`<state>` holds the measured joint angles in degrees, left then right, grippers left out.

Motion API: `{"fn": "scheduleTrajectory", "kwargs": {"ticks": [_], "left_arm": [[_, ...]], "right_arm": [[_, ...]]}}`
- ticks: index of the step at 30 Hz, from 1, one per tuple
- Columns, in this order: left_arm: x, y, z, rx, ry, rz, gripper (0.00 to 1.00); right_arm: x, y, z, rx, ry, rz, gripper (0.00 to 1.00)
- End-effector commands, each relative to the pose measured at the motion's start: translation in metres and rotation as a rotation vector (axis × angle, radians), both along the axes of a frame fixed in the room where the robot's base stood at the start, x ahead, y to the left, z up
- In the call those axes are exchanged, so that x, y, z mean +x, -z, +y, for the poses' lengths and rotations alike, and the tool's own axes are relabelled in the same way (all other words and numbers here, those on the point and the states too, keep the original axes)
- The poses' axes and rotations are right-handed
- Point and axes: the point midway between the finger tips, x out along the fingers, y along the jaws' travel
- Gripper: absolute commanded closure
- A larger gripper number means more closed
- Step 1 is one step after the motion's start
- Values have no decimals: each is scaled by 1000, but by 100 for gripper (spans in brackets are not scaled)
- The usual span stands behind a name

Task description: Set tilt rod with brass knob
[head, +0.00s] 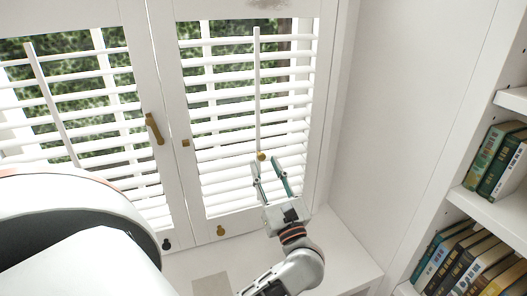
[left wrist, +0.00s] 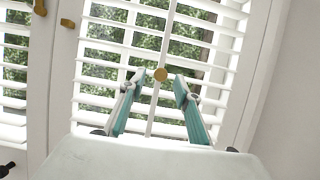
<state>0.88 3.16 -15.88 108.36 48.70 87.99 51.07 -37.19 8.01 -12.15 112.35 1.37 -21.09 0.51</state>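My right gripper is not in view.
The left-hand shutter has its own white rod (head: 52,100). A brass handle (head: 154,129) sits on the frame between the shutters. A white sill (head: 330,240) lies below. Shelves of books (head: 465,262) stand at the right. My own white body part covers the lower left.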

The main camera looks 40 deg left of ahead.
Motion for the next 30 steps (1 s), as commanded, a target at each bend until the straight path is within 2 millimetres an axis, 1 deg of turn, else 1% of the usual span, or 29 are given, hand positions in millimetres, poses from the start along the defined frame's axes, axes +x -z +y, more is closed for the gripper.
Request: {"fn": "scheduleTrajectory", "kwargs": {"ticks": [1, 3, 9, 12, 19, 20, 21, 23, 24, 30], "left_arm": [[4, -6, 7, 4, 0, -1, 68], [8, -11, 16, 3, -1, -1, 68], [17, -17, 32, 3, 0, 1, 68], [18, -18, 35, 3, 0, 1, 68], [19, -17, 36, 2, 0, 2, 68], [18, -17, 36, 2, 0, 2, 70], [18, -17, 36, 2, 0, 2, 80], [18, -17, 36, 2, 0, 2, 96], [18, -17, 35, 2, 0, 2, 100], [18, -16, 35, 2, 0, 2, 100]], "right_arm": [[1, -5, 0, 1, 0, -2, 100], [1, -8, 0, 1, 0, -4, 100], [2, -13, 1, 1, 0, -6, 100], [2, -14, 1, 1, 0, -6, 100], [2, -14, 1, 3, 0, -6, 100], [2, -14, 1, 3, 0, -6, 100], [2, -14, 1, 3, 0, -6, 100], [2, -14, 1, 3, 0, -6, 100], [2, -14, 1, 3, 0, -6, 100], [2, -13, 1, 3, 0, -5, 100]]}}
